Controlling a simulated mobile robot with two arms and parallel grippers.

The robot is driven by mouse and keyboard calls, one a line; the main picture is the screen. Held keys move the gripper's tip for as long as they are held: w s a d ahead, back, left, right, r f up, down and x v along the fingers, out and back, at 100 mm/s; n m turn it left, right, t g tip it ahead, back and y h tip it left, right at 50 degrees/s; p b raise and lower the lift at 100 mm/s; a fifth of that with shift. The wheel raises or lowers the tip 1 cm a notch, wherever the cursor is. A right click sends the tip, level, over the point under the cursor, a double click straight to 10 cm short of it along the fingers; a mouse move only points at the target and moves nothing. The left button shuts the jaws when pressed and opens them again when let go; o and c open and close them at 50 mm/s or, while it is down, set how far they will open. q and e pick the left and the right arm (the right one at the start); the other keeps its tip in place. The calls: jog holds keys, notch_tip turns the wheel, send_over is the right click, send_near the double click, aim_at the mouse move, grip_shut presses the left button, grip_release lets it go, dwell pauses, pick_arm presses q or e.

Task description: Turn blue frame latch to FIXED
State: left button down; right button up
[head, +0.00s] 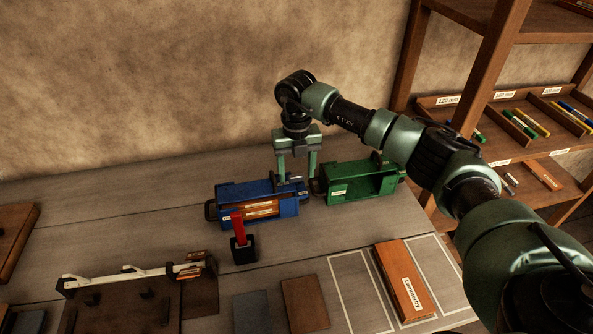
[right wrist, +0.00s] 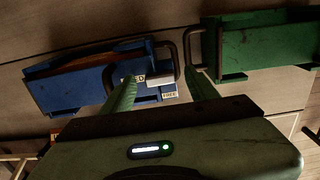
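The blue frame (head: 292,208) stands on the bench in the head view, with wooden blocks inside it. It also shows in the right wrist view (right wrist: 85,85). At its right end is a small pale grey piece, apparently the latch (right wrist: 160,80), between a label ending in "ED" and a FREE label (right wrist: 170,95). My right gripper (head: 296,181) is open, pointing down over that end. In the right wrist view its fingers (right wrist: 163,90) lie to either side of the latch with gaps; contact cannot be told. The latch's exact pointing direction is unclear. My left gripper is not in view.
A green frame (head: 345,197) stands close to the right of the blue one. A red-handled tool in a black holder (head: 244,252) stands in front. A labelled wooden block (head: 404,281) lies front right. A shelf (head: 500,150) rises at right.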

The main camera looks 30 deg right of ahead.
aim_at(297, 175)
notch_tip(297, 175, up, 8)
jog(key=shift+f+b, duration=0.15)
jog(key=shift+b, duration=0.9)
